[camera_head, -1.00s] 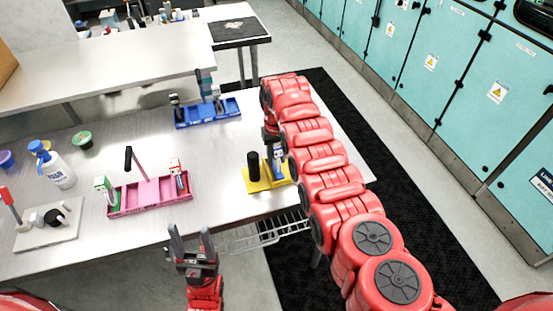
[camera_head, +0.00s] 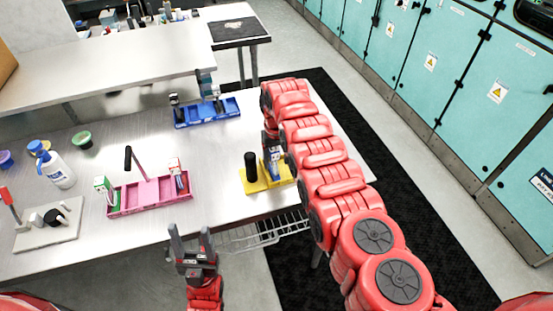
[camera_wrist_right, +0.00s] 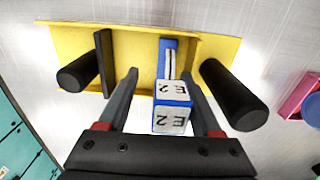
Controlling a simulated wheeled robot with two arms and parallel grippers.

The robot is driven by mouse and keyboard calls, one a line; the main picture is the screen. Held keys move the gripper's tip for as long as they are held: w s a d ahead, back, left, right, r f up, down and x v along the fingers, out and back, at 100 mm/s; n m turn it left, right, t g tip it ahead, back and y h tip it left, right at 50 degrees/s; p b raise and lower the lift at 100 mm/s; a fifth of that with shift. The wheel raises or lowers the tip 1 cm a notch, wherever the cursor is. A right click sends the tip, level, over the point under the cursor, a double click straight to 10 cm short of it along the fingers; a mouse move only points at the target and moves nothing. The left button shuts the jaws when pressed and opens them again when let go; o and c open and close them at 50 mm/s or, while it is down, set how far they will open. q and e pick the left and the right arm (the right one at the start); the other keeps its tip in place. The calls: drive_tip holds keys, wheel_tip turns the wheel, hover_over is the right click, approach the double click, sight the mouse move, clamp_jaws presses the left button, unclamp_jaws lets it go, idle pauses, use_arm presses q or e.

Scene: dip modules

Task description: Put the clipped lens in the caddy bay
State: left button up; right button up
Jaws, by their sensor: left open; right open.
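A blue module with white faces marked E2 (camera_wrist_right: 172,105) stands in the yellow holder (camera_wrist_right: 220,50); I cannot tell whether it is the clipped lens. In the head view the module (camera_head: 273,160) is partly hidden by my right arm, over the yellow holder (camera_head: 258,187). My right gripper (camera_wrist_right: 160,74) is open, one finger on each side of the module. Contact with it is not clear. My left gripper (camera_head: 190,232) is open and empty, off the table's front edge. The pink caddy (camera_head: 150,200) holds small modules at both ends. The blue caddy (camera_head: 207,117) stands farther back.
Black posts stand on the yellow holder (camera_wrist_right: 80,72), close to my right fingers. A spray bottle (camera_head: 55,168), a green-rimmed bowl (camera_head: 82,140) and a grey board with tools (camera_head: 48,228) stand at left. Table is clear between the pink and yellow pieces.

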drive_tip(key=shift+r, duration=0.2)
drive_tip(key=shift+r, duration=0.6)
wheel_tip(320, 180, up, 9)
drive_tip(key=b, duration=0.2)
drive_tip(key=shift+r+b, duration=0.1)
drive_tip(key=shift+b, duration=0.2)
drive_tip(key=shift+r, duration=0.75)
